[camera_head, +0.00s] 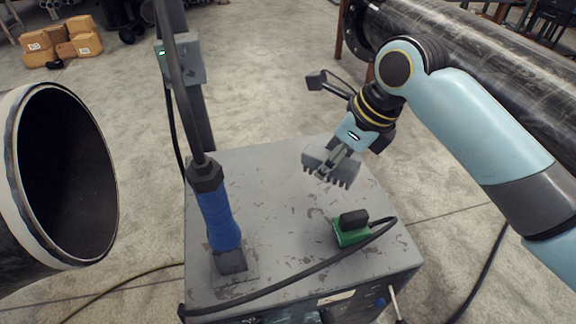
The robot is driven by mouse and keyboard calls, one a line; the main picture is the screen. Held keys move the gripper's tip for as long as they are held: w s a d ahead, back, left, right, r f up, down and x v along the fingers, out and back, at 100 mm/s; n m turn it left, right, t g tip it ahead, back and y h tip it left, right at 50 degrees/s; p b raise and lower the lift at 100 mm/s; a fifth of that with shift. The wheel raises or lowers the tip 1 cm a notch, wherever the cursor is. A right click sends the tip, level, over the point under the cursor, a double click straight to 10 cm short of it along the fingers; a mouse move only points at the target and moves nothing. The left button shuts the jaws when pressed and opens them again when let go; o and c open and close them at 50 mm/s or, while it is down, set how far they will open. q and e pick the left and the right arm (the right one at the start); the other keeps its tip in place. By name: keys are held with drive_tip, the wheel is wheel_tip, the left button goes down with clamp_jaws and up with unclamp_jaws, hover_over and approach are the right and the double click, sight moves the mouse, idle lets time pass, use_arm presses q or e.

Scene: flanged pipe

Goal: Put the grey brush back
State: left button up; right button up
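My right gripper (342,156) comes in from the upper right and points down over the worn grey cabinet top (285,205). It appears shut on a grey toothed piece that looks like the grey brush (320,163), whose short dark teeth face down. The fingers partly cover the brush. I cannot tell whether the teeth touch the top or hang just above it. My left gripper is not in view.
A blue-handled tool (219,220) with a thick black cable stands at the cabinet's left. A green device with a black top (350,232) sits front right, with a cable beside it. A large open pipe (110,200) is at left, another pipe (490,50) upper right.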

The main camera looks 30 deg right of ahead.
hover_over(285, 183)
drive_tip(key=s, duration=0.2)
drive_tip(key=f, duration=0.3)
drive_tip(key=d+f, duration=0.1)
drive_tip(key=f, duration=0.1)
drive_tip(key=shift+w, duration=0.25)
drive_tip(key=shift+w+a+f, duration=0.1)
drive_tip(key=shift+f, duration=0.2)
wheel_tip(285, 183, down, 3)
drive_tip(key=shift+f, duration=0.2)
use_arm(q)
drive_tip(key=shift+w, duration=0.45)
use_arm(e)
drive_tip(key=shift+f, duration=0.15)
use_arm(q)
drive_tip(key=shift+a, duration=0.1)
use_arm(e)
drive_tip(key=o, duration=1)
drive_tip(key=shift+f, duration=0.1)
